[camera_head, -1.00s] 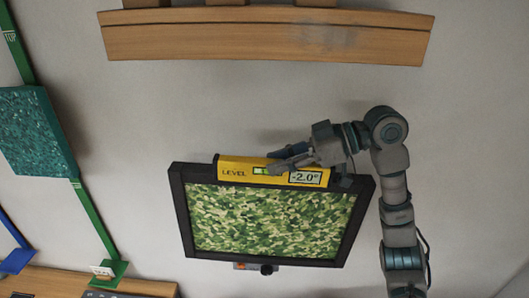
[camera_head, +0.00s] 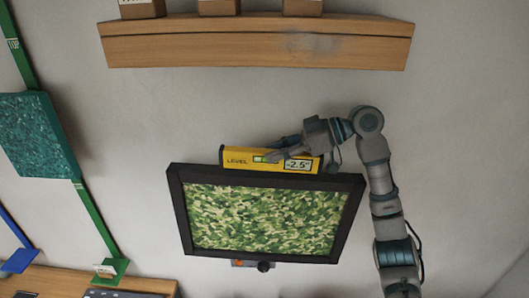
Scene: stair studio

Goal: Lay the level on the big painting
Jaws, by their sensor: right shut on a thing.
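The big painting (camera_head: 262,219) has a black frame and a green camouflage pattern and hangs on the wall. The yellow level (camera_head: 237,159) is at the painting's top edge, slightly tilted, its right end lower. Its display reads about -2.5°. Its lower edge meets the frame's top in the picture; I cannot tell whether it rests there. My right gripper (camera_head: 275,152) is shut on the level from above, with its fingers across the level's middle. My left gripper is not in view.
A wooden shelf (camera_head: 255,45) with several boxes runs above. A small orange and black device (camera_head: 252,264) shows under the painting. A wooden surface (camera_head: 50,280) is at the lower left.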

